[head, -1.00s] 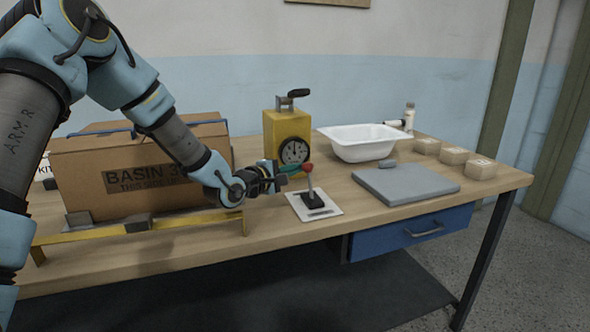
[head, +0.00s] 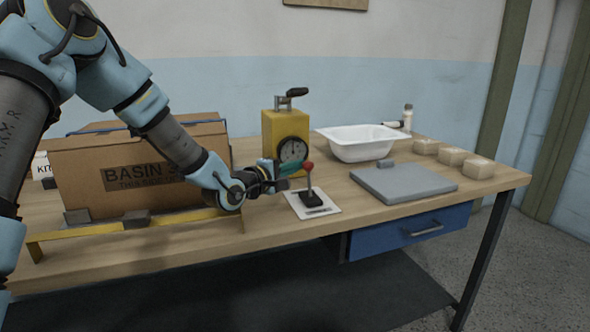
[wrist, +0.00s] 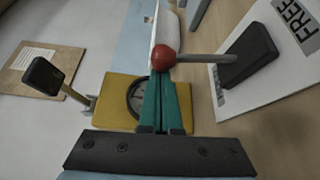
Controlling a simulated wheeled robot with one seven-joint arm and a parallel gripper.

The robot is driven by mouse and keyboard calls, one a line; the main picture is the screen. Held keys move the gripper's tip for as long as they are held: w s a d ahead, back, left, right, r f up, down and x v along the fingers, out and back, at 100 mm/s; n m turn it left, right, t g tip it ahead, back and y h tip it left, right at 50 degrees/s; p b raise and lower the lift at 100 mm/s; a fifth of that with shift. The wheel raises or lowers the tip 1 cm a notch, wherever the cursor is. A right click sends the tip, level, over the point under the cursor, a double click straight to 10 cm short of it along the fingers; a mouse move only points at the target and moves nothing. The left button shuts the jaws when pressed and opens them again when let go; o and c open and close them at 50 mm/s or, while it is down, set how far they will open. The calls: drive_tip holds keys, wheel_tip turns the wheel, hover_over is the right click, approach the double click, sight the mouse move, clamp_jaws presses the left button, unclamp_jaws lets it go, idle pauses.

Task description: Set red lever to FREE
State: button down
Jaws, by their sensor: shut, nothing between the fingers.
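The red lever has a red ball knob (head: 308,166) on a grey rod, rising from a black base (head: 311,196) on a white plate (head: 326,208). The rod stands close to upright in the head view. My gripper (head: 294,167) is shut and empty, with its teal fingers just left of the knob. In the wrist view the shut fingers (wrist: 165,85) reach up to the knob (wrist: 163,58) and seem to touch it. The word FREE (wrist: 296,18) shows on the plate near one end of the black base. Other plate lettering is too small to read.
A yellow box with a dial (head: 287,135) stands just behind the lever. A cardboard box (head: 120,170) and yellow rail (head: 180,222) are at left. A grey slab (head: 405,184), white basin (head: 360,145) and small boxes (head: 452,156) lie to the right.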

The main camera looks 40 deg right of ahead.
sight(308, 166)
drive_tip(key=shift+s+a+b, duration=0.25)
drive_tip(key=shift+s+b, duration=0.1)
drive_tip(key=shift+s, duration=0.35)
drive_tip(key=shift+s+a+r+m+h+b, duration=0.15)
drive_tip(key=shift+s+a+m+h+b, duration=0.1)
drive_tip(key=shift+s+m+h+b, duration=0.25)
drive_tip(key=shift+s+a+r, duration=0.1)
drive_tip(key=shift+s+a, duration=0.15)
drive_tip(key=shift+s, duration=0.4)
drive_tip(key=shift+s+a, duration=0.3)
drive_tip(key=shift+s, duration=0.5)
drive_tip(key=a, duration=0.3)
drive_tip(key=s+a+b, duration=0.1)
drive_tip(key=a, duration=0.6)
drive_tip(key=shift+s+a+f, duration=0.2)
drive_tip(key=shift+s+a, duration=0.15)
drive_tip(key=shift+s, duration=0.05)
